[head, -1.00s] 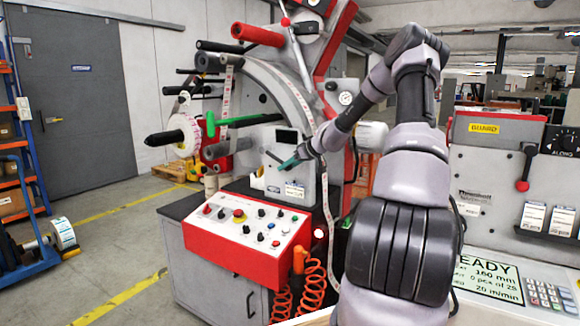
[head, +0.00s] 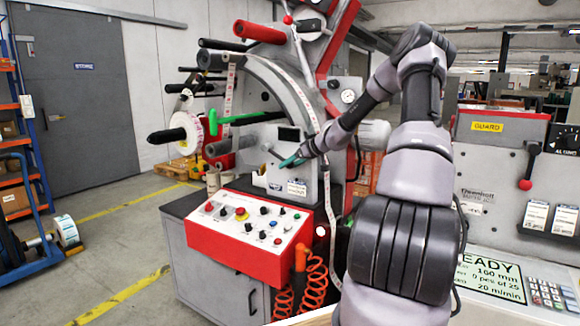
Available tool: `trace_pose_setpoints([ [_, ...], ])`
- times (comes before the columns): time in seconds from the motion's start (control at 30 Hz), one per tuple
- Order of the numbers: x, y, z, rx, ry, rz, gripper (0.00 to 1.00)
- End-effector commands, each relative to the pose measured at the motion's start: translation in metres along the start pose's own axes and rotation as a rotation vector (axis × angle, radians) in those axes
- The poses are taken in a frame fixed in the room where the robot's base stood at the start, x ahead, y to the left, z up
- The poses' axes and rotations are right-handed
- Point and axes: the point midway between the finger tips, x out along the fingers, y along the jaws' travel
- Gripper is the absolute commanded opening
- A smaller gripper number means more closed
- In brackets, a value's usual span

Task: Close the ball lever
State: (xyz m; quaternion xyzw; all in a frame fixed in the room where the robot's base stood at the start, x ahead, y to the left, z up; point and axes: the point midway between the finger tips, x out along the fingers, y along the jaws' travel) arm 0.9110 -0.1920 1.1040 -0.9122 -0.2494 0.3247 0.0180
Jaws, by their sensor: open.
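A long thin grey lever with a red ball (head: 288,19) at its top stands in front of the rewinder's curved grey arm. A second lever with a round red knob (head: 525,185) on a black arm hangs down at the right machine. I cannot tell which one is the ball lever. My gripper (head: 283,160) is in front of the small grey box on the rewinder, well below the first red ball and far left of the red knob. It is open, with a teal finger showing. It holds nothing that I can see. The box's front is partly hidden by it.
A red-framed control panel (head: 248,224) with buttons lies below my gripper. Coiled orange hoses (head: 318,287) hang at its right. A green bar (head: 240,119) and a white label roll (head: 190,133) stick out at left. Free floor lies at the left.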

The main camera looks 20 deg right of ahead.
Motion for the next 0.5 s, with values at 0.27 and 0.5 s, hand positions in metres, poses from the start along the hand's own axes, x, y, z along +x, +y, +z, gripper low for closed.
trace_pose_setpoints([
  [0.27,-0.052,0.002,0.0,0.0,0.001,0.005,0.76],
  [0.5,-0.092,0.002,0.0,0.001,0.001,0.004,0.76],
])
